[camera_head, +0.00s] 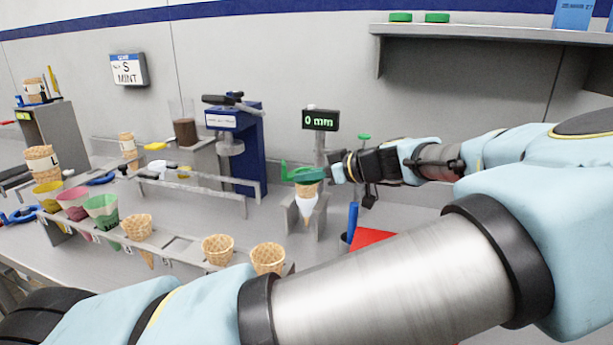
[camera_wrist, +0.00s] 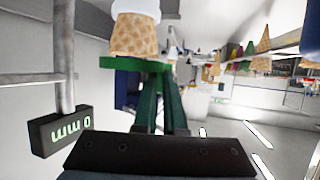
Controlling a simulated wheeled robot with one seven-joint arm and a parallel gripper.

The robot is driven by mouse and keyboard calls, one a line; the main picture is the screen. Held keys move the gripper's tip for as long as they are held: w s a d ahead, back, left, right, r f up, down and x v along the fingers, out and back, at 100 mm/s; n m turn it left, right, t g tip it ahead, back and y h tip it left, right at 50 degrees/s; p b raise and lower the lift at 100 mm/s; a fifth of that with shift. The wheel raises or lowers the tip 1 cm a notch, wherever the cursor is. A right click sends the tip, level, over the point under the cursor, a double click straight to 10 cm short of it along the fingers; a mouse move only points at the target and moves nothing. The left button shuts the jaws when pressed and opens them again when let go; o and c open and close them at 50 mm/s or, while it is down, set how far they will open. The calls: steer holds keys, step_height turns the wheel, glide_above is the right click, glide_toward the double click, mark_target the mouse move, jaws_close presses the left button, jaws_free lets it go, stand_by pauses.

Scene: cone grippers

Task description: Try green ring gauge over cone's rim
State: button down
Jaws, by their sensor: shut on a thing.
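A waffle cone (camera_head: 307,190) with a white sleeve stands upright in a grey holder (camera_head: 320,215) below the "0 mm" display. The green ring gauge (camera_head: 303,175) is at the cone's rim, in my gripper (camera_head: 337,173), which is shut on it from the right. In the wrist view, which is turned over, the gauge (camera_wrist: 120,63) lies flat across the rim of the cone (camera_wrist: 134,35), at or just over it. I cannot tell whether the ring has passed around the rim. My gripper's fingers (camera_wrist: 160,98) reach up to the gauge.
The display (camera_head: 320,120) stands just behind the cone. A blue press (camera_head: 240,140) is to the left. A rack of several cones (camera_head: 137,227) runs along the front. A red block (camera_head: 372,237) and a blue-handled tool (camera_head: 353,215) are at the right. Green pucks (camera_head: 400,17) sit on the shelf.

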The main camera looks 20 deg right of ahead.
steer(key=shift+f, duration=0.35)
steer(key=shift+r+b, duration=0.3)
steer(key=shift+r, duration=0.1)
stand_by(2.3)
steer(key=shift+f+b, duration=0.3)
steer(key=shift+f, duration=0.1)
stand_by(0.3)
steer(key=c, duration=0.9)
jaws_free()
steer(key=shift+b+v, duration=1.35)
steer(key=shift+v, duration=4.05)
